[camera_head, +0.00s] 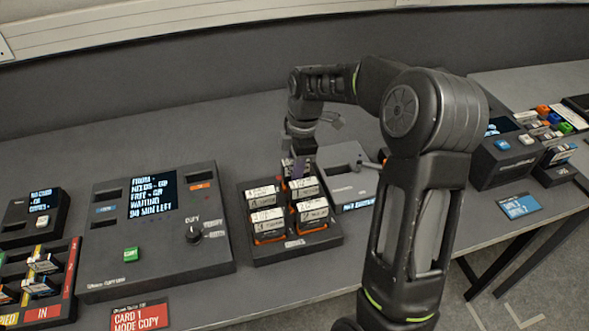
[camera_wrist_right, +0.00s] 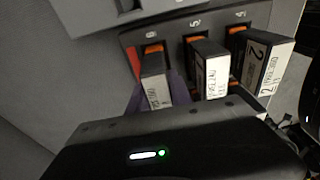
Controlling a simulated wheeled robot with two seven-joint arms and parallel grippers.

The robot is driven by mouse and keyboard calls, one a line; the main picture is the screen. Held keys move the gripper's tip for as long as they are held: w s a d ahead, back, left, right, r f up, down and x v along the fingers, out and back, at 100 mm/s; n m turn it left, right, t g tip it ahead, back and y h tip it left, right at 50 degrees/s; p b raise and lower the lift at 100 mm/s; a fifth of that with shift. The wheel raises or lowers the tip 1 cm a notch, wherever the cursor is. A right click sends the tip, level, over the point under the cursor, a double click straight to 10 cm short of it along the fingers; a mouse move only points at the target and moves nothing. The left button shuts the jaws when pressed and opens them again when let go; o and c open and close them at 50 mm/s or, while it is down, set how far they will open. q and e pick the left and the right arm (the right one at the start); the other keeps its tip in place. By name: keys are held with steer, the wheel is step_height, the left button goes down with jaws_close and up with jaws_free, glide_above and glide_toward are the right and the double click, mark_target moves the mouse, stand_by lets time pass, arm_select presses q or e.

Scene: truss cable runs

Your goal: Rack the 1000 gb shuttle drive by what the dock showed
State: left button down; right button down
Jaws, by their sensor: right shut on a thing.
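Several labelled drives (camera_head: 266,219) fill other slots. The grey dock (camera_head: 345,180) stands right of the rack, partly hidden by my arm. My left gripper is out of view.
A console (camera_head: 160,240) with a lit screen reading "WAITING" and "90 MIN LEFT" stands left of the rack. A red card (camera_head: 140,313) reads "CARD 1 MODE COPY". A card tray (camera_head: 40,280) is at far left. Another device (camera_head: 500,150) and a blue card (camera_head: 518,206) are at right.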

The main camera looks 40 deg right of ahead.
steer(key=shift+f, duration=0.3)
steer(key=c, duration=1.1)
jaws_free()
steer(key=shift+o, duration=0.5)
steer(key=shift+o, duration=1.2)
steer(key=shift+r+p, duration=2.6)
steer(key=shift+r, duration=1.2)
